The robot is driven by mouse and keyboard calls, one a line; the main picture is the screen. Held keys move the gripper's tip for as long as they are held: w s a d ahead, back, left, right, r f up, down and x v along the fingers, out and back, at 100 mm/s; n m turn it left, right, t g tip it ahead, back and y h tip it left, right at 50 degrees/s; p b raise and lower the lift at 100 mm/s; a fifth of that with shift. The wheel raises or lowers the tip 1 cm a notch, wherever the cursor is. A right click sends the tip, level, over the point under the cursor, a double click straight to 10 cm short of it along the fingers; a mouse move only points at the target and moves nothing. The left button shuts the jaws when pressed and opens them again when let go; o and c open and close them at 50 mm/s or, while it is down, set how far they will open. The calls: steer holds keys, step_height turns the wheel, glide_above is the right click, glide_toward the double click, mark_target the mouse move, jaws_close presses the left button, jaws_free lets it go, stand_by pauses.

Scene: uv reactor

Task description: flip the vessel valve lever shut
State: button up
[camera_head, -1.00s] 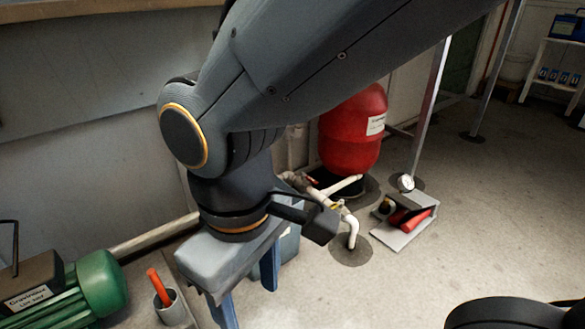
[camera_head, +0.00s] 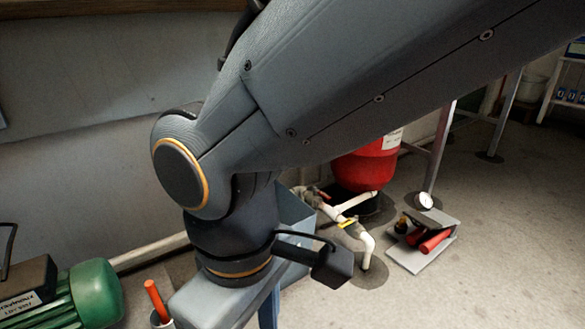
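A red vessel (camera_head: 365,168) with a white label stands by the wall, its upper part hidden behind my arm. Pale pipework (camera_head: 366,245) runs at its foot and bends down to the floor. A small yellow lever (camera_head: 348,223) sits on the pipe, and a small red handle (camera_head: 323,195) shows farther back on it. I cannot tell which is the vessel valve lever. My gripper (camera_head: 250,316) is left of the pipework and apart from it. One blue finger shows near the right end of its body; the other finger and the fingertips are below the picture's edge. I see nothing held.
A grey tray (camera_head: 408,262) with red items and a round gauge (camera_head: 425,201) are right of the pipe. A blue-grey bin (camera_head: 293,212) stands behind my wrist. A green motor (camera_head: 92,293) and a cup with an orange handle (camera_head: 157,300) are at lower left. Floor at right is clear.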

steer(key=shift+r+p, duration=0.3)
steer(key=c, duration=0.4)
step_height(320, 180, up, 3)
steer(key=p, duration=0.3)
steer(key=shift+s+d+r+m, duration=0.1)
steer(key=shift+s+r+m, duration=0.05)
steer(key=shift+m, duration=0.25)
steer(key=c, duration=0.7)
step_height(320, 180, up, 14)
steer(key=m+y+p, duration=0.1)
steer(key=m+p, duration=0.2)
steer(key=p, duration=1.1)
steer(key=shift+d+r+m+y, duration=0.25)
steer(key=shift+d+m+y, duration=0.05)
steer(key=shift+d, duration=0.15)
steer(key=shift+f, duration=0.1)
